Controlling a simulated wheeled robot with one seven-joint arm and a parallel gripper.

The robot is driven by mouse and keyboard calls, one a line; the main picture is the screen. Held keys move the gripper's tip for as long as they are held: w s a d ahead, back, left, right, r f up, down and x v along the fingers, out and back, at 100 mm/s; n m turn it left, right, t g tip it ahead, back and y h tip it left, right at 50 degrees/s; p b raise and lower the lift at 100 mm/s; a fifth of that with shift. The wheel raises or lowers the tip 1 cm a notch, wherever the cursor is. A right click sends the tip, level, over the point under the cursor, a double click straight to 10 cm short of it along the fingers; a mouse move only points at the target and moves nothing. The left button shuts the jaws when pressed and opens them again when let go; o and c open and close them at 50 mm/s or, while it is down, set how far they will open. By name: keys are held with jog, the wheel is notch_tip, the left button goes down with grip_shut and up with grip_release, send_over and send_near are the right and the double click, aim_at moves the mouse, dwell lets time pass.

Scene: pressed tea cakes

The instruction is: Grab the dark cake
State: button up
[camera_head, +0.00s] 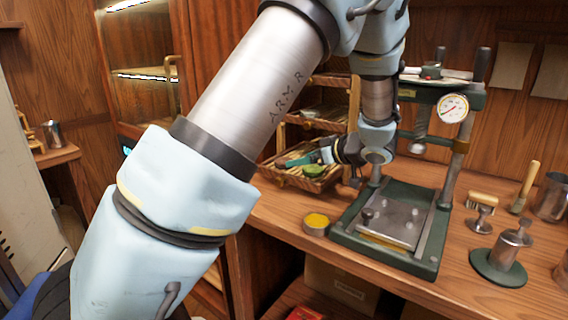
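My arm reaches across the view, and its wrist comes down in front of the wicker rack. My gripper (326,155) points left at the lowest basket (322,184), close above its contents. The fingers are small and partly hidden, so I cannot tell whether they are open or shut. A small round green piece (313,171) lies in that basket just below the gripper. Darker shapes lie beside it, too small to tell apart. I cannot make out a dark cake for certain.
A green press (392,262) with a gauge (453,108) stands right of the rack. Metal weights (508,262), a brush (525,187) and a metal cup (551,196) stand at the right of the wooden counter (286,214).

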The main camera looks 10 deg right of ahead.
jog(key=shift+a+r+p+x, duration=0.1)
jog(key=shift+p+x, duration=0.15)
jog(key=shift+x, duration=1.25)
jog(key=shift+a+r+p+x, duration=0.15)
jog(key=shift+p+x, duration=0.1)
jog(key=shift+x, duration=1.25)
jog(key=shift+c, duration=0.4)
jog(key=c, duration=1)
